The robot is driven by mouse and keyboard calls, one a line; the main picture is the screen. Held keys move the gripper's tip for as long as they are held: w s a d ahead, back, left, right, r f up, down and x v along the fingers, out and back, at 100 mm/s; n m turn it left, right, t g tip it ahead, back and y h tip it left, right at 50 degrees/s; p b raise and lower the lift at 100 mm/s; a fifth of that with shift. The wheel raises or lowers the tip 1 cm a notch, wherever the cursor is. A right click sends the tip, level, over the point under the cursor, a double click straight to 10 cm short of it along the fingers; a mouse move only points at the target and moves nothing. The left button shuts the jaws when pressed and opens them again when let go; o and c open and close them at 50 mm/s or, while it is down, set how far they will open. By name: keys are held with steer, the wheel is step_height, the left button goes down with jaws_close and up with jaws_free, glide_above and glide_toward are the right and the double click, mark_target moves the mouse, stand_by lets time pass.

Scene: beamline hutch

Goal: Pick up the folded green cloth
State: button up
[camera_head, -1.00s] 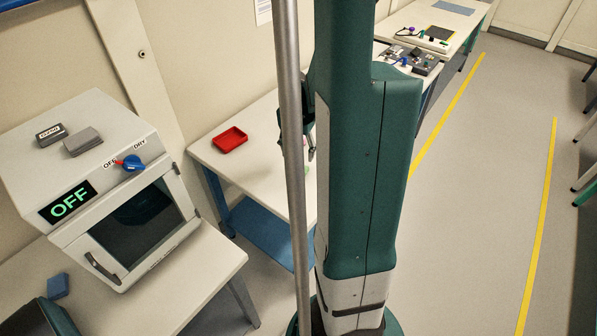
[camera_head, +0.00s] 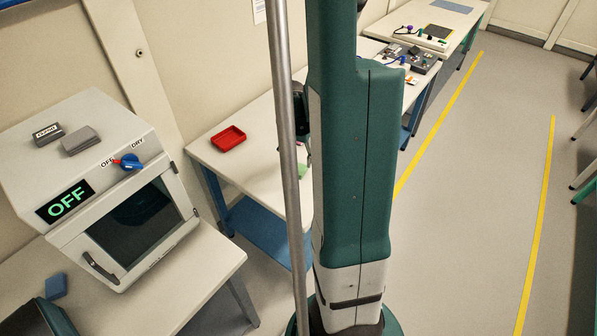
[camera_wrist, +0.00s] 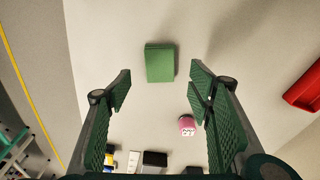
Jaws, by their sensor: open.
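The folded green cloth (camera_wrist: 160,63) lies flat on the pale table in the wrist view, near the top centre. A small green patch of it shows in the head view (camera_head: 303,171), mostly hidden behind my arm and a grey pole. My gripper (camera_wrist: 160,85) is open and empty, its two green padded fingers spread wide. In the wrist picture the cloth appears between and just beyond the fingertips. I cannot tell the height of the gripper above it.
A pink labelled item (camera_wrist: 187,125) stands near the right finger. A red tray (camera_head: 229,139) is on the same table, also at the wrist view's right edge (camera_wrist: 305,88). Several small dark and white items sit at the bottom of the wrist view. An oven-like box (camera_head: 105,185) reads OFF.

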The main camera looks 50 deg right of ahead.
mark_target(298, 169)
steer(key=shift+f, duration=0.25)
steer(key=shift+d+f+b, duration=0.2)
steer(key=shift+f+b, duration=0.35)
steer(key=shift+f, duration=2.05)
steer(key=shift+c, duration=0.5)
steer(key=c, duration=0.7)
